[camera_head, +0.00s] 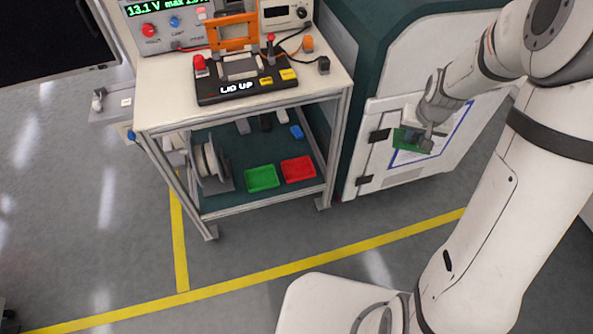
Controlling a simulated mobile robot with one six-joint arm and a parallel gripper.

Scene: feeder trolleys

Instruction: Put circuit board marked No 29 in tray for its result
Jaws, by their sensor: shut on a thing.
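My gripper (427,137) is at the right, in front of the white cabinet door, shut on a green circuit board (408,138). The board's number cannot be read. A green tray (262,178) and a red tray (299,169) lie side by side on the trolley's lower shelf, to the left of and below my gripper. Both look empty. On the trolley top stands a black test fixture (233,92) with an orange frame raised and a display reading "LID UP".
The trolley (146,122) also carries a power supply (166,27) reading about 13.1 V and another instrument (285,14). A cable reel (210,163) stands on the lower shelf. The cabinet (357,110) adjoins the trolley. Yellow lines (250,282) cross open floor in front.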

